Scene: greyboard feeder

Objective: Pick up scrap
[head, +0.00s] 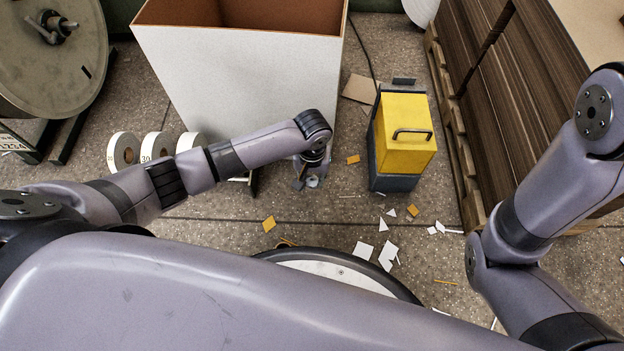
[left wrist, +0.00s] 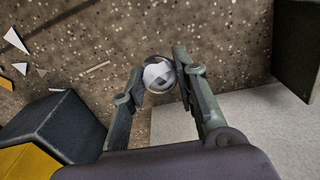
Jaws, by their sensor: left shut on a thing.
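My left gripper (head: 309,178) is low over the floor, in front of the big white box and left of the yellow bin. In the left wrist view the gripper (left wrist: 159,72) is shut on a small round grey-white scrap ball (left wrist: 158,76), held between its fingertips. The ball (head: 312,182) also shows at the fingertips in the head view, partly hidden. Loose scrap lies on the floor: an orange piece (head: 268,224), another orange piece (head: 352,159), white pieces (head: 388,252) and a brown cardboard piece (head: 359,88). My right gripper is out of view.
The white box (head: 240,85) stands open at the back. The yellow bin (head: 405,135) with a dark base and handle stands right of it. Stacked brown board (head: 530,90) on a pallet lines the right. White rolls (head: 124,152) stand left. Speckled floor between is mostly free.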

